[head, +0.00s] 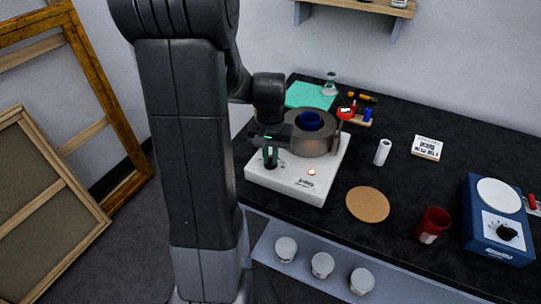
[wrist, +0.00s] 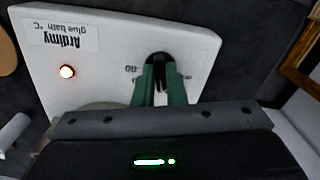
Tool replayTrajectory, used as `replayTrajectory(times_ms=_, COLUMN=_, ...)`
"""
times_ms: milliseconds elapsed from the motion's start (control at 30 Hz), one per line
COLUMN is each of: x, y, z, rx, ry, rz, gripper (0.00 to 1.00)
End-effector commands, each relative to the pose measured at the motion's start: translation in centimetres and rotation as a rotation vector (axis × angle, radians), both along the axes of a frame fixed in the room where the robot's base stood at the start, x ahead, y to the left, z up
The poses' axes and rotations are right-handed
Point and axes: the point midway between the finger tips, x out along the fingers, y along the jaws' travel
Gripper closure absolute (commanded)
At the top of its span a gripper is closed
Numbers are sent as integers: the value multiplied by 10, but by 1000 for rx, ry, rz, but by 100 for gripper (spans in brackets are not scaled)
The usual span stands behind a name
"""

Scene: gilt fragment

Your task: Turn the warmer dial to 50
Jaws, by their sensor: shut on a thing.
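The warmer is a white box (head: 290,184) on the dark bench in the head view, with a grey round pot and a blue vessel on top. Its front panel (wrist: 95,28) shows upside down in the wrist view, labelled "glue bath °C", with a lit orange lamp (wrist: 67,72). The black dial (wrist: 158,58) is on this panel. My gripper (wrist: 159,80) is shut on the dial, one green finger on each side. In the head view my gripper (head: 270,157) is at the warmer's front left corner. The fingers hide much of the scale, and the dial's setting is not readable.
A round cork mat (head: 367,205), a red cup (head: 433,225) and a blue device with its own black knob (head: 497,222) stand to the right. A white cylinder (head: 382,152) stands behind the mat. Several lidded jars sit on a lower shelf (head: 305,272) in front.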

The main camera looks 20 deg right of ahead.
Motion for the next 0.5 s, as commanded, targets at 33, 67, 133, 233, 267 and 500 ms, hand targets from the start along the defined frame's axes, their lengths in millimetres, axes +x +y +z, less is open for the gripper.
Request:
replayTrajectory(times_ms=33, x=0, y=0, z=1, rx=-1, ry=-1, rz=1, gripper=83)
replayTrajectory(times_ms=67, x=0, y=0, z=1, rx=-1, ry=-1, rz=1, gripper=77)
replayTrajectory(times_ms=133, x=0, y=0, z=1, rx=-1, ry=-1, rz=1, gripper=67)
replayTrajectory(times_ms=233, x=0, y=0, z=0, rx=-1, ry=-1, rz=1, gripper=67)
replayTrajectory(times_ms=267, x=0, y=0, z=0, rx=-1, ry=-1, rz=1, gripper=67)
replayTrajectory(times_ms=500, x=1, y=0, z=7, rx=-2, ry=-2, rz=1, gripper=67)
